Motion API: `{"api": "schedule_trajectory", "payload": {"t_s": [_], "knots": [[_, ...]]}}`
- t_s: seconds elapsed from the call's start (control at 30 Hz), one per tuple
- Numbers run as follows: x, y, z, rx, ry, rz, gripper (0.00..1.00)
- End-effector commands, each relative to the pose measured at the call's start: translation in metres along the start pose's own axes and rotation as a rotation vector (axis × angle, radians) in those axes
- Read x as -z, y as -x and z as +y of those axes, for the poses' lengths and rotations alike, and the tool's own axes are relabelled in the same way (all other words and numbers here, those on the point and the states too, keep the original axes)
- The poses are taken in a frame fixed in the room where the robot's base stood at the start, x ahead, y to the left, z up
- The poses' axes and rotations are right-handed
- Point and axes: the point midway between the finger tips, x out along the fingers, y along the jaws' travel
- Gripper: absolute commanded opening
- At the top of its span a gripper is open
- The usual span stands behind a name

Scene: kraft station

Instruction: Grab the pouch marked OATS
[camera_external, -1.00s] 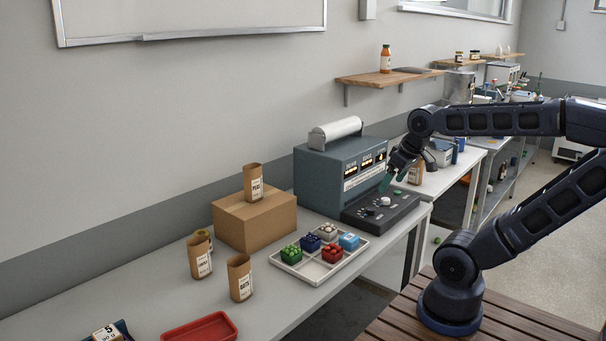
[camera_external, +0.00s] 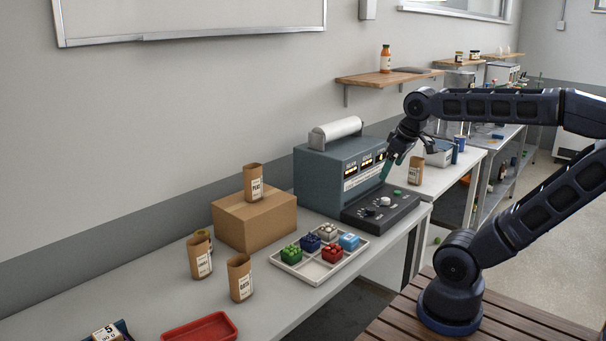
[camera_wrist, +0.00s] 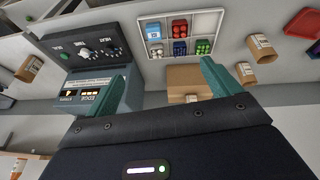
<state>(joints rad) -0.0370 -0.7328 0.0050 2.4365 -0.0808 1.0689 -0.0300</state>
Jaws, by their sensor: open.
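The pouch whose small label appears to read OATS (camera_external: 240,278) is brown kraft with a white label, upright on the grey counter left of the compartment tray. In the wrist view it is likely the pouch at upper right (camera_wrist: 262,48). A pouch that looks marked PEAS (camera_external: 253,183) stands on the cardboard box. Another pouch (camera_external: 199,257), its label hard to read, stands behind the OATS one. My gripper (camera_external: 392,168) is open and empty in the air near the machine's right end, well right of the OATS pouch. Its green fingers (camera_wrist: 163,85) show spread in the wrist view.
A grey machine with knobs (camera_external: 340,178) stands mid-counter. The white compartment tray (camera_external: 278,258) holds small coloured boxes. The cardboard box (camera_external: 262,222) is behind it. A red tray (camera_external: 203,330) lies at the front left. Another kraft pouch (camera_external: 415,172) stands right of the machine.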

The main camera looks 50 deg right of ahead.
Motion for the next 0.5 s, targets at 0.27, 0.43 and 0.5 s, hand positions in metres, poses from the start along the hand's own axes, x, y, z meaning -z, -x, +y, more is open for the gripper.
{"api": "schedule_trajectory", "payload": {"t_s": [0.27,0.43,0.5], "knots": [[0.018,-0.018,0.007,-0.15,0.307,-0.073,0.89],[0.045,-0.032,0.007,-0.3,0.615,-0.127,0.89],[0.059,-0.036,0.004,-0.371,0.759,-0.146,0.89]]}}
